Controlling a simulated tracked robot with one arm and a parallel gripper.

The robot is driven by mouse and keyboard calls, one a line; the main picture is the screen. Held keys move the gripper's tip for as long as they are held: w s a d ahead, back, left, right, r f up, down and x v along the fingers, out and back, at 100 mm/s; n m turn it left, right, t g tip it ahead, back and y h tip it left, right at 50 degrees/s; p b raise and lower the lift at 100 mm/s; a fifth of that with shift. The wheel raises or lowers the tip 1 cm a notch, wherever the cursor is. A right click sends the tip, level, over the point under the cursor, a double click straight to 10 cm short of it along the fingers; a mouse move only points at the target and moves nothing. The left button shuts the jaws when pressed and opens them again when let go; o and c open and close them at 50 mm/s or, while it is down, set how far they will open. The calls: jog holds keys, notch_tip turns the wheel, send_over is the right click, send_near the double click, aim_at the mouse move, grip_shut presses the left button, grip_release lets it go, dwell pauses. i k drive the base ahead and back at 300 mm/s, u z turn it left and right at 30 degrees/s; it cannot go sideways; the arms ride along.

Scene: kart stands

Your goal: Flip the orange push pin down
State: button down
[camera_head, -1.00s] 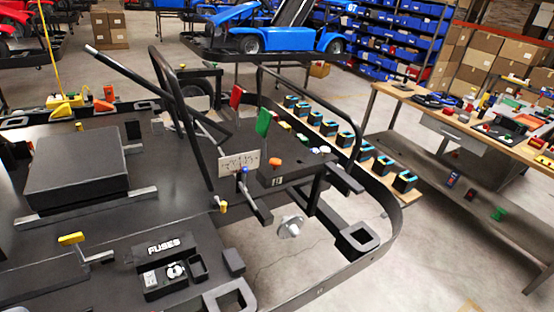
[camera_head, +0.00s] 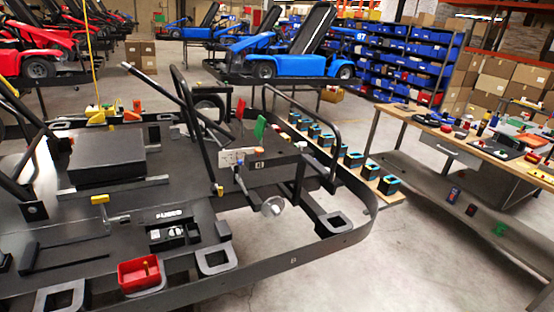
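Several small orange parts show on the black kart frame (camera_head: 320,252), and I cannot tell for sure which one is the orange push pin. A rounded orange piece (camera_head: 258,155) sits on the dark box near the kart's middle, beside a green flag-shaped part (camera_head: 260,127). An upright orange piece (camera_head: 137,106) and an orange-yellow wedge (camera_head: 97,118) stand at the far left edge of the kart. All are small, and whether any is up or down is unclear. My gripper is not in view.
A red tray (camera_head: 138,283) sits at the kart's front edge. A fuse box (camera_head: 168,236) and a raised black block (camera_head: 106,158) lie on the deck. Black tube bars rise around the middle. A wooden workbench (camera_head: 440,133) stands at right, with clear floor (camera_head: 430,255) before it.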

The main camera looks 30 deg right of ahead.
aim_at(258, 150)
jog(key=k, duration=0.5)
jog(key=z, duration=0.5)
jog(key=i, duration=2.1)
jog(key=u, duration=0.45)
